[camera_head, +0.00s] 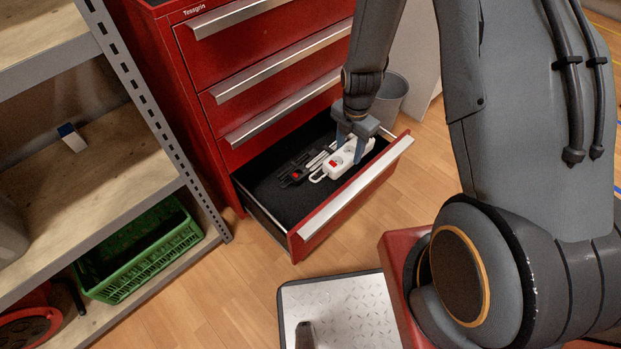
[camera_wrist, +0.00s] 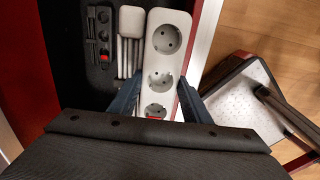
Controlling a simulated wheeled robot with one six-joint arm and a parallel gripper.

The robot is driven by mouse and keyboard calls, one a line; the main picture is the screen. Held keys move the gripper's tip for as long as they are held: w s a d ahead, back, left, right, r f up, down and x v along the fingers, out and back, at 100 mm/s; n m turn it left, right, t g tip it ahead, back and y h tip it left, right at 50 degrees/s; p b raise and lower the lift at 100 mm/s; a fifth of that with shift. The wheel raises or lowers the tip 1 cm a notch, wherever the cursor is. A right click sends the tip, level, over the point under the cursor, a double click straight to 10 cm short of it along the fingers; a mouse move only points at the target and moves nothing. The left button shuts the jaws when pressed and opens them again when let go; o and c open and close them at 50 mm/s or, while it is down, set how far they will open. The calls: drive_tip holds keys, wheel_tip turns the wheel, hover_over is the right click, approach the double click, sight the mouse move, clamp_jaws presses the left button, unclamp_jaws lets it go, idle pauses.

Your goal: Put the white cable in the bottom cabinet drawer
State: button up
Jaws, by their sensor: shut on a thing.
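The white cable (camera_head: 338,164) is a white power strip with round sockets and a red switch. It also shows in the wrist view (camera_wrist: 167,38), with what looks like its folded cord and white plug beside it. The bottom cabinet drawer (camera_head: 348,204) is pulled open, with a black lining. My gripper (camera_head: 358,142) points down into the drawer; in the wrist view its fingers (camera_wrist: 157,100) are on both sides of the strip, shut on it. The strip lies inside the drawer's outline, close to its front wall. I cannot tell whether it touches the drawer floor.
The red cabinet's upper drawers (camera_head: 270,60) are shut. A grey bin (camera_head: 391,98) stands behind the drawer. A shelf with a green crate (camera_head: 140,256) is on the left. Wooden floor in front is partly clear.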

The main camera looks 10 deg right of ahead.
drive_tip(key=b, duration=1.8)
hover_over(338, 184)
drive_tip(key=s+a, duration=0.1)
drive_tip(key=s, duration=0.2)
wheel_tip(338, 184, down, 18)
drive_tip(key=shift+s+f+b, duration=0.2)
drive_tip(key=shift+f+b, duration=1.5)
drive_tip(key=shift+f, duration=3.4)
drive_tip(key=shift+f, duration=0.15)
drive_tip(key=o, duration=1.5)
wheel_tip(338, 184, up, 12)
drive_tip(key=p, duration=0.4)
drive_tip(key=shift+a+r, duration=0.1)
drive_tip(key=shift+r, duration=0.1)
